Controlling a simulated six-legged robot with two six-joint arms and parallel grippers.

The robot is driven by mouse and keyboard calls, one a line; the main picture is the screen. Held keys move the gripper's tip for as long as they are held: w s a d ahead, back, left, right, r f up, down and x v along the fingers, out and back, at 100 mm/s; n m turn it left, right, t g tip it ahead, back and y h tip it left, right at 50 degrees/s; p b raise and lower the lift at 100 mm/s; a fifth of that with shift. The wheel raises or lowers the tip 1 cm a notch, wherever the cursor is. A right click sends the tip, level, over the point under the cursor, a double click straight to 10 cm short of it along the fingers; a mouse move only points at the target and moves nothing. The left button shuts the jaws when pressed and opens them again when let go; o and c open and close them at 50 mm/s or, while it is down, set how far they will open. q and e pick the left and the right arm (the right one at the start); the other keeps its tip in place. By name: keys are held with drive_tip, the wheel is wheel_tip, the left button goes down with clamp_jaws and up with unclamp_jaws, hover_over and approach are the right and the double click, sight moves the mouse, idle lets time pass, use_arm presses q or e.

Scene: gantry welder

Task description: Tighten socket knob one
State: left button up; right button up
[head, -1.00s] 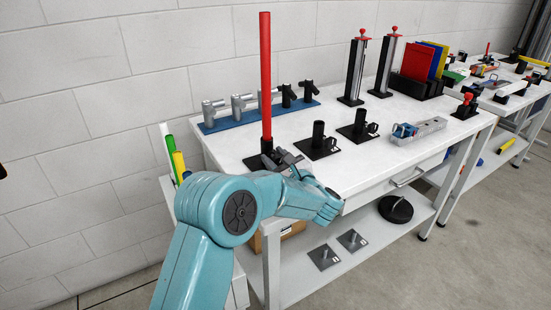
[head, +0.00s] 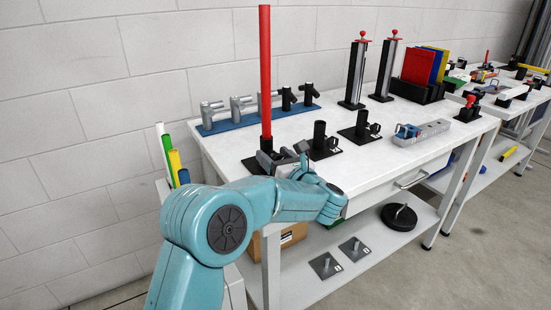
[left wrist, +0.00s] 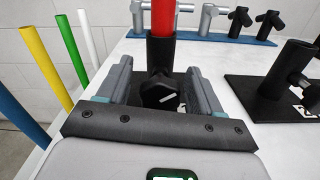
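A tall red pole (head: 265,75) stands upright in a black socket (head: 262,161) at the near left of the table. In the left wrist view the red pole (left wrist: 163,18) rises behind a black knob (left wrist: 160,93) with a white line on its face. My left gripper (head: 288,160) is at this socket. In the left wrist view its two grey fingers (left wrist: 160,85) stand on either side of the knob, with small gaps showing, so it looks open around the knob. The socket's lower part is hidden by the gripper. My right gripper is not in view.
Two empty black sockets (head: 319,146) (head: 361,130) stand to the right on the white table (head: 380,165). A blue rack (head: 225,126) with clamp-like fittings lies behind. Coloured poles (head: 174,158) stand at the left.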

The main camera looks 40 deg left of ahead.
use_arm(q)
drive_tip(key=shift+d+f, duration=0.1)
drive_tip(key=shift+d, duration=0.25)
drive_tip(key=v, duration=1.5)
drive_tip(key=shift+s+d+b, duration=0.25)
drive_tip(key=shift+b, duration=0.15)
